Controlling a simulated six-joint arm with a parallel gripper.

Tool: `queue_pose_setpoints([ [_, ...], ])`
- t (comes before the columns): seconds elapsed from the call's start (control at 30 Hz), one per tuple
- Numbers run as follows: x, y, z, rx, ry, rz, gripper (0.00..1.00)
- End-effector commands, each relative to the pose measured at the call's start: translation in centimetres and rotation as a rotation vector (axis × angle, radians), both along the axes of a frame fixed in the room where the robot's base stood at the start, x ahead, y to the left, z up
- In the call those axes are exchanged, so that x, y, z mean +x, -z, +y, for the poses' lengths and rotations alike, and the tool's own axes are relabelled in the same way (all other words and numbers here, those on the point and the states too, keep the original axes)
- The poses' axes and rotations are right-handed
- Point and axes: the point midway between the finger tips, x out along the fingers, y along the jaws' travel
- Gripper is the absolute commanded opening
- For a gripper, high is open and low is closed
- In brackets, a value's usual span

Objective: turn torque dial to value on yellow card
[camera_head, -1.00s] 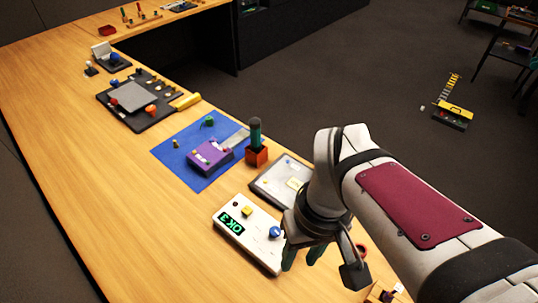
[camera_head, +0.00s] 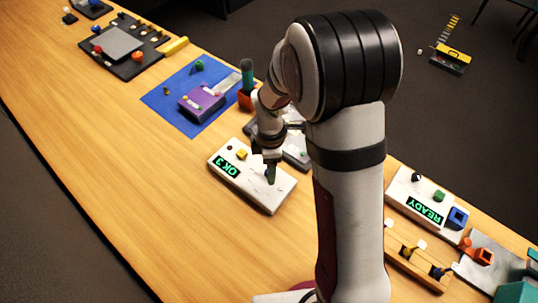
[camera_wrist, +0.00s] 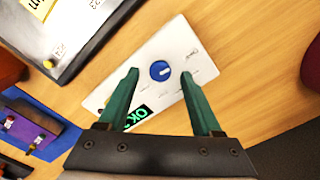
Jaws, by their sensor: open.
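The white panel (camera_head: 228,170) lies on the wooden table in the head view, with a green display (camera_head: 226,167) reading "OK 3" and a yellow button (camera_head: 242,154). In the wrist view its round blue dial (camera_wrist: 160,70) has a white mark and faces the camera. My gripper (camera_wrist: 159,76) is open, with one green finger on each side of the dial as seen there; contact cannot be told. In the head view my gripper (camera_head: 271,178) is over the panel and mostly hides the dial. A yellow card (camera_wrist: 40,7) is cut off at the wrist view's top left; its writing is unreadable.
A grey board (camera_wrist: 85,45) bearing the card lies beside the panel. A blue mat (camera_head: 160,98) with a purple box (camera_head: 201,103) and a red-orange holder (camera_head: 245,101) stand behind. Another white panel (camera_head: 400,190) reading "READY" is at right. The table's front left is clear.

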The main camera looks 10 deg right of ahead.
Motion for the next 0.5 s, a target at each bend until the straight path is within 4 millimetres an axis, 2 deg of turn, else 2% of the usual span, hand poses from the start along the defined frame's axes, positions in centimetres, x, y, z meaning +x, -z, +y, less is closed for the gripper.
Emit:
queue_pose_setpoints([
  [0.1,-0.03,1.01,-0.01,0.0,-0.001,0.001,0.66],
  [0.37,-0.01,1.25,-0.01,0.0,0.0,-0.001,0.66],
  [0.4,-0.01,1.25,-0.01,0.0,0.0,-0.001,0.65],
  [0.5,-0.01,1.23,-0.01,0.0,0.0,-0.001,0.47],
])
